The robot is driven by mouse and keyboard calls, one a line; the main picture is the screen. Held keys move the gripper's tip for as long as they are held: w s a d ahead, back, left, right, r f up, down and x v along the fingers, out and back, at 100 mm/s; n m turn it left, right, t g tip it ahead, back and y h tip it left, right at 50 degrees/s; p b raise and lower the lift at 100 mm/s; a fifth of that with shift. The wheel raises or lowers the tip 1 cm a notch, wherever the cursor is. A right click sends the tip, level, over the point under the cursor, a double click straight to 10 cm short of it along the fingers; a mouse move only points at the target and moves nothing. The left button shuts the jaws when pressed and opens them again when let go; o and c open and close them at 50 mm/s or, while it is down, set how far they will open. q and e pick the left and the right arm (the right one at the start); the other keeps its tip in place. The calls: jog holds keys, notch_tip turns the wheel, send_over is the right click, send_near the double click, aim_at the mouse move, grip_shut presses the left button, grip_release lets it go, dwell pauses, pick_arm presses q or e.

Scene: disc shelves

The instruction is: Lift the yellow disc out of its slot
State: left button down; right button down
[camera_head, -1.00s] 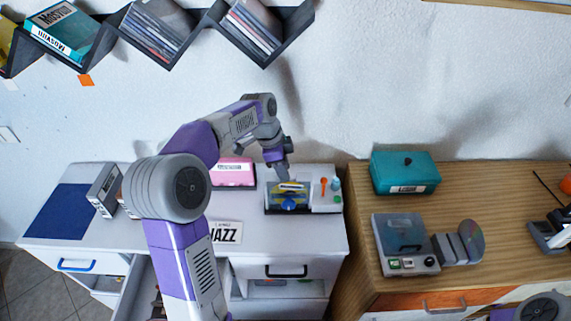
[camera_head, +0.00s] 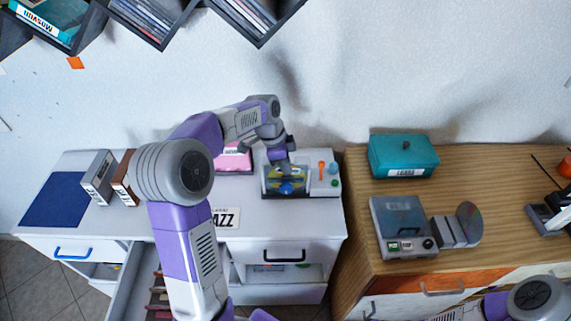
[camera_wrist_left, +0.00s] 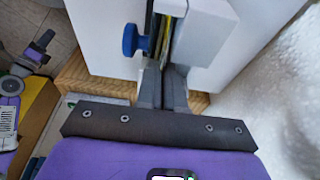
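The yellow disc (camera_head: 288,173) is partly visible in the small device with a blue knob (camera_head: 287,188) on the white cabinet. In the left wrist view, a thin yellow edge (camera_wrist_left: 172,22) shows beside the blue knob (camera_wrist_left: 131,40). My left gripper (camera_head: 284,166) points down at the device from above, its tips at or very near the disc. In the left wrist view its two fingers (camera_wrist_left: 164,85) lie close together with a narrow gap. Whether they hold the disc is hidden. My right gripper is out of view; part of my right arm shows at the lower right.
A teal box (camera_head: 404,155) and a grey player (camera_head: 402,226) stand on the wooden cabinet to the right. Wall shelves (camera_head: 157,37) hang above.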

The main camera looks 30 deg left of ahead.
pick_arm(q)
notch_tip(320, 180, up, 14)
jog(key=p, duration=1.1)
jog(key=shift+f, duration=0.2)
dwell(0.8)
jog(key=shift+f, duration=0.1)
